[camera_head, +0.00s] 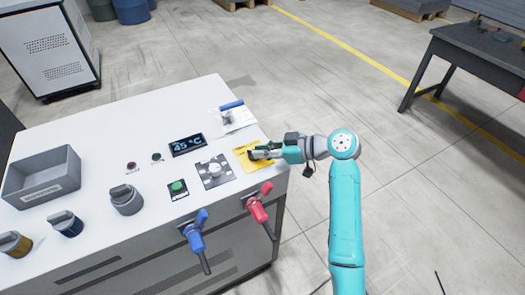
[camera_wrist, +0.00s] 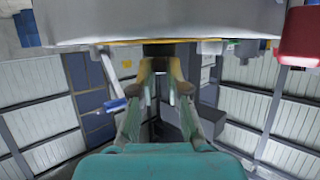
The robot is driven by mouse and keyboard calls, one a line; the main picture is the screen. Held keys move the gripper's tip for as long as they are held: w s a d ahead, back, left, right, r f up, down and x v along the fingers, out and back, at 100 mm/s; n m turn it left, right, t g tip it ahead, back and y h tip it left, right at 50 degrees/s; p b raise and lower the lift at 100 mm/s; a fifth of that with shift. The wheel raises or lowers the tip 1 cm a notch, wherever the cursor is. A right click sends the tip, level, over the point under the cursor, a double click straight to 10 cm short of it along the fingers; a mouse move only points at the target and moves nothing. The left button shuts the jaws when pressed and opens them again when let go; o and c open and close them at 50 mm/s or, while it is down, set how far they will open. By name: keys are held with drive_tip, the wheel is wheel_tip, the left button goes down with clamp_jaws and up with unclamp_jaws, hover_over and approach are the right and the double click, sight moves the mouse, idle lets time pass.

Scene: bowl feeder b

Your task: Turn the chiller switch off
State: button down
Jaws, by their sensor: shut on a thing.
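A yellow plate (camera_head: 241,158) lies on the right end of the white machine top, and I take it to carry the chiller switch; no label is readable. My gripper (camera_head: 259,154) reaches in from the right, low over this plate. In the wrist view my gripper (camera_wrist: 160,68) has its two fingertips shut on a dark block, the switch knob (camera_wrist: 160,49). The yellow plate (camera_wrist: 122,43) shows there as a thin edge-on strip. The fingers hide most of the knob in the head view, so its turned position cannot be told.
A blue-handled lever (camera_head: 231,105) stands behind the plate. A grey knob (camera_head: 214,170) on a metal plate, a green button (camera_head: 177,187) and a display (camera_head: 187,145) reading 45 °C are to the left. Red (camera_head: 259,204) and blue (camera_head: 195,235) valve handles stick out in front.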

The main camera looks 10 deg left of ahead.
drive_tip(key=shift+f, duration=0.1)
idle(0.3)
drive_tip(key=c, duration=1.2)
unclamp_jaws()
drive_tip(key=shift+o, duration=0.2)
drive_tip(key=v, duration=1.2)
drive_tip(key=shift+w, duration=0.1)
